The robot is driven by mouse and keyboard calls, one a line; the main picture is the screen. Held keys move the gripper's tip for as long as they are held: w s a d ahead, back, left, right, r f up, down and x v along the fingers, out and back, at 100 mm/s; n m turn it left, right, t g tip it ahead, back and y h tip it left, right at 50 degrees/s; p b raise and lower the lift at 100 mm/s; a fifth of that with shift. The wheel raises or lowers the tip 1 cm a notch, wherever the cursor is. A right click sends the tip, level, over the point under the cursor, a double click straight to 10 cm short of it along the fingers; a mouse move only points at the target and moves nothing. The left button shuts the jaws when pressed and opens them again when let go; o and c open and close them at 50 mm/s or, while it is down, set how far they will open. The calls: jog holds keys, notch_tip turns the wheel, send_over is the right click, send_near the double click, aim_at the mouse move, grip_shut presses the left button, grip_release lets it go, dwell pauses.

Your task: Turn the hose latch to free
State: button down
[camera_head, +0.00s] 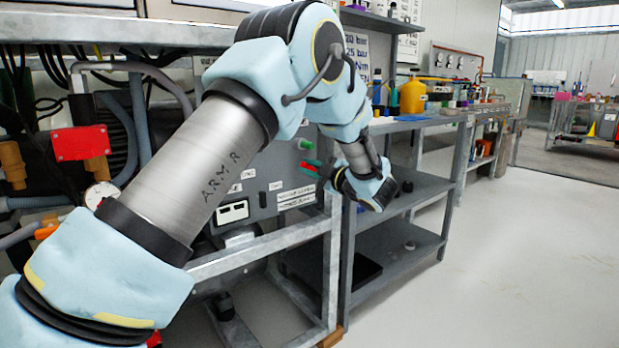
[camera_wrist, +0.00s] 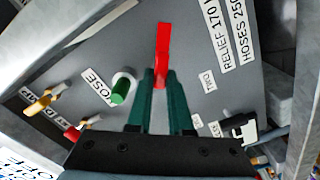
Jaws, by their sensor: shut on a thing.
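The hose latch appears to be the red lever (camera_wrist: 163,42) on the grey panel, upright in the wrist view. My gripper (camera_wrist: 161,80) has its two green fingers closed around the lever's lower part. The lever's upper part sticks out beyond the fingertips, and its base is hidden between them. A label reading HOSE (camera_wrist: 98,89) lies to the left of the lever. In the head view my gripper (camera_head: 315,166) is at the panel's right side, with a small bit of red (camera_head: 307,168) showing at it.
A green knob (camera_wrist: 121,90) on a pale collar sits close left of the fingers. A metal frame (camera_head: 270,250) and a shelf unit (camera_head: 400,245) stand below and beside my arm.

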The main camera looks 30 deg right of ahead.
jog(key=n+b, duration=0.6)
jog(key=b, duration=0.1)
jog(key=shift+a+f+n, duration=0.1)
jog(key=shift+f+n, duration=0.2)
jog(key=shift+f, duration=0.1)
dwell(0.3)
jog(key=c, duration=0.8)
grip_release()
jog(key=shift+r, duration=0.1)
jog(key=s, duration=0.3)
jog(key=s+d+p, duration=0.1)
jog(key=s, duration=0.3)
jog(key=s+d+p, duration=0.1)
jog(key=s, duration=0.2)
jog(key=shift+s, duration=0.35)
